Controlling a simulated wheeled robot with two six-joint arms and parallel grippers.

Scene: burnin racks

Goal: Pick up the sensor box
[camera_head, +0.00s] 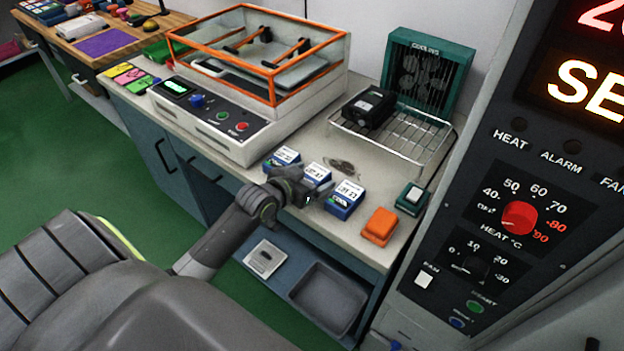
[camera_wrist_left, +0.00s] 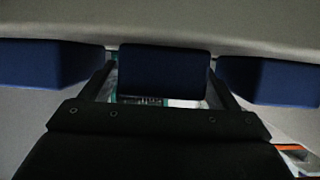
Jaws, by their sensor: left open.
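Three blue boxes with white printed labels stand in a row on the bench front: a left one (camera_head: 284,157), a middle one (camera_head: 317,173) and a right one (camera_head: 345,195). I cannot read which of them, if any, is the sensor box. My left gripper (camera_head: 309,197) is at the row, partly hiding the middle box. In the left wrist view, my open gripper (camera_wrist_left: 163,90) has its two fingers on either side of the middle blue box (camera_wrist_left: 164,62), in the gaps between it and its neighbours. Contact cannot be told. My right gripper is not in view.
An orange block (camera_head: 380,224) and a green block with a white top (camera_head: 411,198) stand right of the row. A wire rack (camera_head: 418,137) with a black box (camera_head: 369,107) and an orange-framed machine (camera_head: 243,124) stand behind. A dark control panel (camera_head: 500,240) rises at right.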

